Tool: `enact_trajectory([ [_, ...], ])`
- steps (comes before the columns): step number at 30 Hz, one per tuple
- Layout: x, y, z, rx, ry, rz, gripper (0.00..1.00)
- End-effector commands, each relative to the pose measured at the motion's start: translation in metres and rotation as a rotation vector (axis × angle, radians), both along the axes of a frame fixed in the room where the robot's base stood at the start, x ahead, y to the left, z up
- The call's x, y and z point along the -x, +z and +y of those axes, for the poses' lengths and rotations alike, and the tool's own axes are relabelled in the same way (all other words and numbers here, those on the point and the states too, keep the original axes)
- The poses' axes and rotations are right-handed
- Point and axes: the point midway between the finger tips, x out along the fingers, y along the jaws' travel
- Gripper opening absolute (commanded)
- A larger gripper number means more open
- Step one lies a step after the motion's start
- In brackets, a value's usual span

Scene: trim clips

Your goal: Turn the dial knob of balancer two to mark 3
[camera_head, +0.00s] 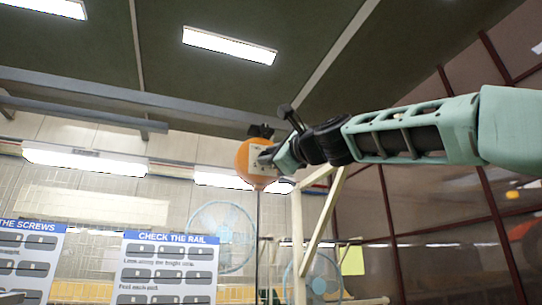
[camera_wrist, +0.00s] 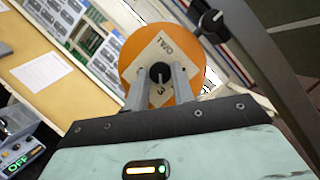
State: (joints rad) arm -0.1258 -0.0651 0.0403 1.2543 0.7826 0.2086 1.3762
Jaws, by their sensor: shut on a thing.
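The balancer is an orange round body (camera_head: 243,158) hanging high in the head view, with a pale dial plate (camera_head: 257,160) on its face. In the wrist view the orange body (camera_wrist: 135,60) fills the upper middle, and its square dial plate (camera_wrist: 178,50) carries printing that looks upside down. A dark knob (camera_wrist: 160,72) sits at the plate's centre. My gripper (camera_wrist: 161,80) has its two grey fingers on either side of this knob and is shut on it. In the head view my gripper (camera_head: 268,157) meets the plate from the right. The mark the knob points to cannot be read.
A pale wooden frame (camera_head: 298,240) stands below my arm. Signboards (camera_head: 170,270) stand at lower left, and a blue fan (camera_head: 222,236) is behind.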

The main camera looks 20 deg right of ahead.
Motion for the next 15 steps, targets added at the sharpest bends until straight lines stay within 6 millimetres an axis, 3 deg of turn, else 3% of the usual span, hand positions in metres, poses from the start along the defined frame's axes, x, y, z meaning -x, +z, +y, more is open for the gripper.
enact_trajectory([
  [15,0.0,-0.0015,0.0014,-0.046,0.003,0.002,0.02],
])
